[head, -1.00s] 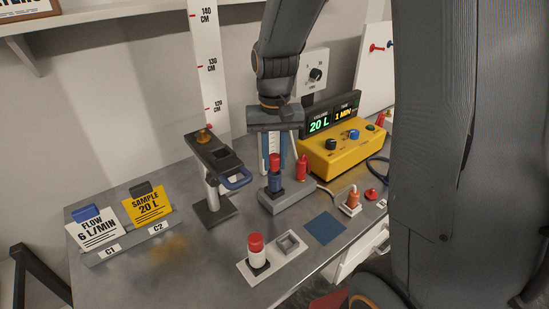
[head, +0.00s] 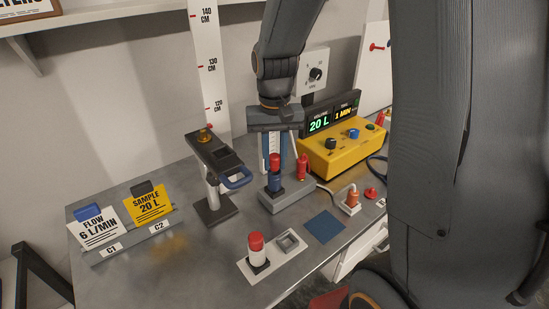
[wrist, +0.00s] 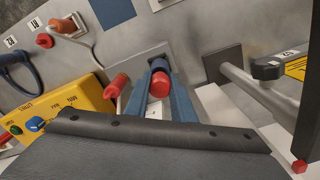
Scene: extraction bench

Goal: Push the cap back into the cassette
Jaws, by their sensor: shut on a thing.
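The cassette (head: 275,183) is a dark blue upright cylinder standing in a grey block. The red cap (head: 274,160) sits at its top. In the wrist view the cap (wrist: 160,84) lies between my two blue fingers, with the blue body (wrist: 160,64) just beyond it. My gripper (head: 274,168) points down over the cassette and is shut on the cap. The fingers partly hide each other in the head view, so the exact contact height and any gap under the cap cannot be told.
A red bottle-like piece (head: 303,167) stands close right of the cassette. A grey stand with a blue handle (head: 238,179) is close left. A yellow control box (head: 340,157) is behind right. In front are a white cylinder with red top (head: 257,252) and an empty square socket (head: 289,242).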

